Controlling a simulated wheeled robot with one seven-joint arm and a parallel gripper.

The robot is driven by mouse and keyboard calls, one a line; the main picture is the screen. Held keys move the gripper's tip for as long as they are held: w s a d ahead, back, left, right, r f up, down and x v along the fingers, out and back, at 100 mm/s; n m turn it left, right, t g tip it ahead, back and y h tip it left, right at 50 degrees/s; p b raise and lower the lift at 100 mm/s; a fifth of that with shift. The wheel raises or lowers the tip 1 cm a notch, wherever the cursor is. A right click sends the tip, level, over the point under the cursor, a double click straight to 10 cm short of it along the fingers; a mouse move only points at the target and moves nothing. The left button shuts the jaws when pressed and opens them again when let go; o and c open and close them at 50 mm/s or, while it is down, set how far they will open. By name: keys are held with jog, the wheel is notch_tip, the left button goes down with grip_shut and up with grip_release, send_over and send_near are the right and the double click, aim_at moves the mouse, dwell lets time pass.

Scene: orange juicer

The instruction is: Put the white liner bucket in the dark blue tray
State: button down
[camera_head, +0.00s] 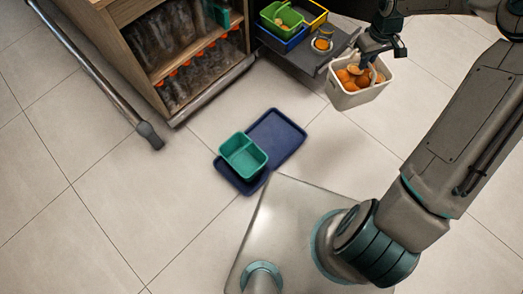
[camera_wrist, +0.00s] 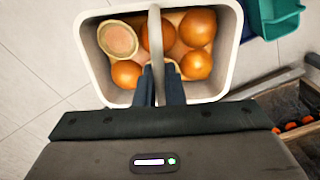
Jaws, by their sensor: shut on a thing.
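The white liner bucket (camera_head: 356,98) hangs at the upper right in the head view, holding several oranges and a cut half. It also shows in the wrist view (camera_wrist: 92,52). My gripper (camera_head: 368,62) is shut on the bucket's handle; its fingers (camera_wrist: 164,92) pinch the handle in the wrist view. The bucket appears held clear of the floor, beside the grey shelf. The dark blue tray (camera_head: 282,132) lies on the floor left of and nearer than the bucket. A teal bin (camera_head: 243,155) stands on the tray's near-left part; the tray's far-right part is bare.
The juicer cabinet (camera_head: 200,66) with bottles stands at the upper left. Its grey shelf (camera_head: 306,58) carries a green bin (camera_head: 281,18), blue and yellow bins and a cup with orange contents. A metal rail (camera_head: 92,72) runs at left. Floor between bucket and tray is clear.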

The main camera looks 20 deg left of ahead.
jog(key=w+a+f+n, duration=0.3)
jog(key=a+f+n, duration=1.9)
jog(key=f+n, duration=0.15)
jog(key=s+a+f+b, duration=0.1)
jog(key=s+f+b, duration=0.3)
jog(key=s+f, duration=0.7)
jog(key=shift+s+f+b, duration=0.2)
jog(key=shift+s+b, duration=0.2)
jog(key=shift+s, duration=0.15)
jog(key=shift+f, duration=0.1)
jog(key=c, duration=1.9)
grip_release()
jog(key=shift+f, duration=0.1)
jog(key=o, duration=0.4)
